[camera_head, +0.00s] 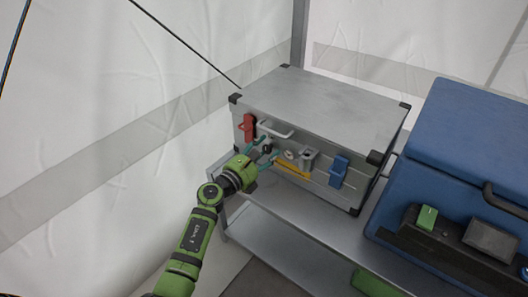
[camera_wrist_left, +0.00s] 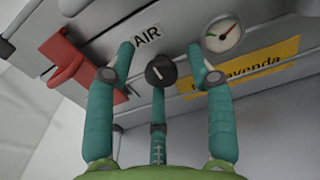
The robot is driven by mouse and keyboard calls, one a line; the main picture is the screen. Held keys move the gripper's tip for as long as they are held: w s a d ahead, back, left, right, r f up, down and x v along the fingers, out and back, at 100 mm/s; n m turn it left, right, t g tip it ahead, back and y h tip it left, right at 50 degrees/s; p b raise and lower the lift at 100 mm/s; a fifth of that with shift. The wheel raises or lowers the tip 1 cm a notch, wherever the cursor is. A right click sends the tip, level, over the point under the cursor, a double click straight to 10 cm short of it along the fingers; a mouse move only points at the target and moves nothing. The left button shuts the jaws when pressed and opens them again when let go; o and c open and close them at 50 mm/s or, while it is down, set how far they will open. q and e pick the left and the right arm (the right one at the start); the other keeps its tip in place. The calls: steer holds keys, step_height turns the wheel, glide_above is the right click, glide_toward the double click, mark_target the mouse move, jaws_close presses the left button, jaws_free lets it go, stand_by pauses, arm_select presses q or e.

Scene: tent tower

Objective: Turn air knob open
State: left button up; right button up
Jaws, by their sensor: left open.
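The air knob (camera_wrist_left: 161,70) is a small dark round knob on the front of a grey metal case (camera_head: 318,98), just below the "AIR" label (camera_wrist_left: 147,34) in the left wrist view. My left gripper (camera_head: 264,150) is in front of the case's front panel with its teal fingers spread. In the left wrist view two fingers lie on either side of the knob and a third finger is below it. The gap between fingers and knob looks open, and I cannot tell whether any finger touches it. My right gripper is not in view.
A red latch (camera_head: 248,128) is left of the knob, with a round gauge (camera_wrist_left: 222,34) and yellow label (camera_wrist_left: 255,66) to the right. A blue latch (camera_head: 338,171) is farther right. The case stands on a metal shelf (camera_head: 300,232) beside a blue box (camera_head: 455,140).

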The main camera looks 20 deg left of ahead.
arm_select(q)
jaws_close()
steer(key=shift+r, duration=0.1)
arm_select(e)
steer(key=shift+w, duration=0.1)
